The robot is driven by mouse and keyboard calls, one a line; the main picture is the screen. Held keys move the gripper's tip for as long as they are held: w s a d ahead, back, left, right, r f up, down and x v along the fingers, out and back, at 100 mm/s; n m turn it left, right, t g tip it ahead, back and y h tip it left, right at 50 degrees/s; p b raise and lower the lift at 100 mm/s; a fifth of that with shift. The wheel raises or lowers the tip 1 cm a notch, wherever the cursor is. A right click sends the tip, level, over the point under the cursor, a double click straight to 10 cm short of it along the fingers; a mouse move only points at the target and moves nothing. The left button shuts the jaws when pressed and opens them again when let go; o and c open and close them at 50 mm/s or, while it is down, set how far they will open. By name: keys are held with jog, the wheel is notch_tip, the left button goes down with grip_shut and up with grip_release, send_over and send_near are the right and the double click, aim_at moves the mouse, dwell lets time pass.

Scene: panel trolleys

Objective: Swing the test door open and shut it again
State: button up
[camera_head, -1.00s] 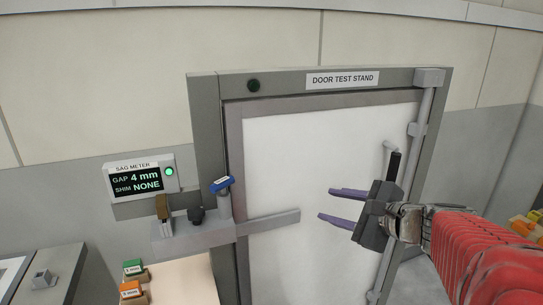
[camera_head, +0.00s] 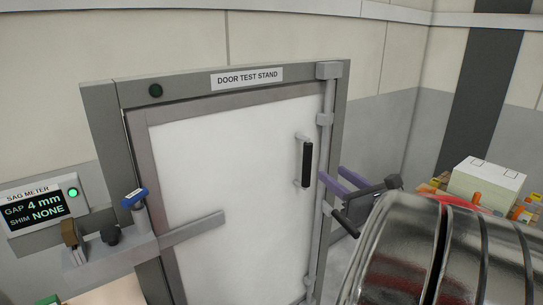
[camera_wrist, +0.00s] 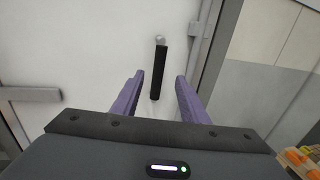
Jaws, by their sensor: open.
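The test door (camera_head: 235,165) is a white panel with a grey border, sitting flush in its frame; it looks shut. Its black upright handle (camera_head: 307,163) is near the right edge, and also shows in the wrist view (camera_wrist: 158,72). My gripper (camera_head: 331,176) is open and empty, with purple fingers, just right of the handle in the head view. In the wrist view my gripper (camera_wrist: 160,77) points at the door, and the handle shows between and beyond the fingertips. I see no contact. A grey bar (camera_head: 190,232) crosses the door's left edge.
A sag meter (camera_head: 38,208) left of the frame reads gap 4 mm, shim none, with a green light. A blue-topped clamp (camera_head: 134,197) stands by the frame's left post. A grey vertical rod (camera_head: 322,150) runs along the door's right side. Boxes (camera_head: 486,182) stand at the far right.

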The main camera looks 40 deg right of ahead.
aim_at(310, 158)
jog(key=w, duration=0.4)
jog(key=w+d, duration=0.1)
jog(key=w, duration=0.4)
jog(key=w+d, duration=0.1)
jog(key=w, duration=0.3)
jog(key=shift+w+d, duration=0.1)
jog(key=shift+w, duration=0.25)
grip_shut()
dwell(0.4)
